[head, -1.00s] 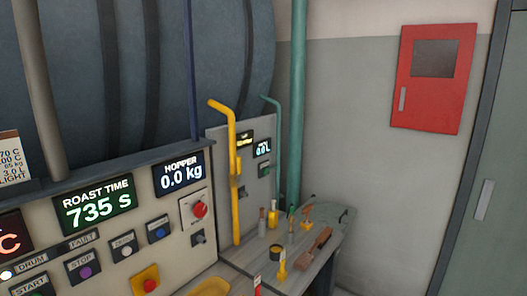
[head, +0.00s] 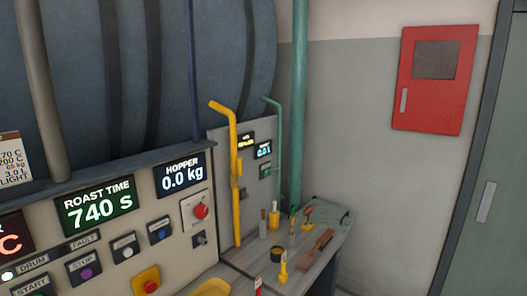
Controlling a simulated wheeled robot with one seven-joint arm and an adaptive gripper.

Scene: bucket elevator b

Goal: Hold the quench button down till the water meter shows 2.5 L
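A small display with cyan digits (head: 263,151), which looks like the water meter, is on the grey side panel (head: 220,150) right of the yellow pipe. Its digits are too small to read surely; they look like 0.0 L. A small green-lit control (head: 266,171) sits just below it. It may be the quench button, but its label is not legible. My gripper and arm do not show in the head view, so I cannot tell where the gripper is relative to the panel.
The main console has a roast time display (head: 98,211) reading 740 s and a hopper display (head: 181,178) reading 0.0 kg. A yellow bent pipe (head: 235,170) stands before the side panel. Several tools lie on a bench (head: 325,215). A red cabinet (head: 435,78) hangs on the wall.

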